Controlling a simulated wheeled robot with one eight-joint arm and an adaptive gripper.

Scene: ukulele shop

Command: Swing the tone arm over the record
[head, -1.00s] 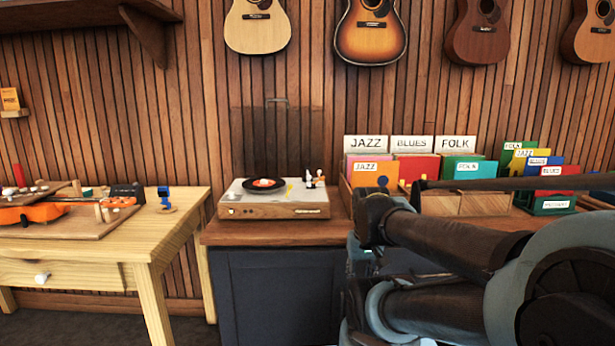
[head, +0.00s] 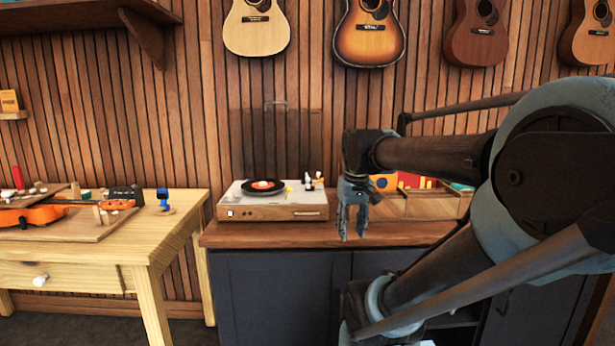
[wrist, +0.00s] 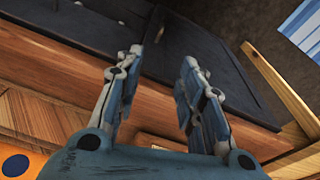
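A turntable (head: 272,213) with a wooden base and pale top stands on the counter in the head view. A small black record (head: 263,187) with a red-orange label lies on it. The tone arm (head: 308,182) shows as small white and dark parts at the turntable's right side, off the record; its details are too small to tell. My gripper (head: 353,222) points down in front of the counter, right of the turntable and apart from it. In the wrist view my gripper (wrist: 157,85) has its two fingers spread, with nothing between them.
The wooden counter (head: 225,236) has dark cabinet doors below. Record bins (head: 432,204) stand right of the turntable, partly behind my arm. A clear lid (head: 277,135) stands raised behind the turntable. A workbench (head: 130,225) with an orange instrument is at left. Guitars (head: 369,30) hang above.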

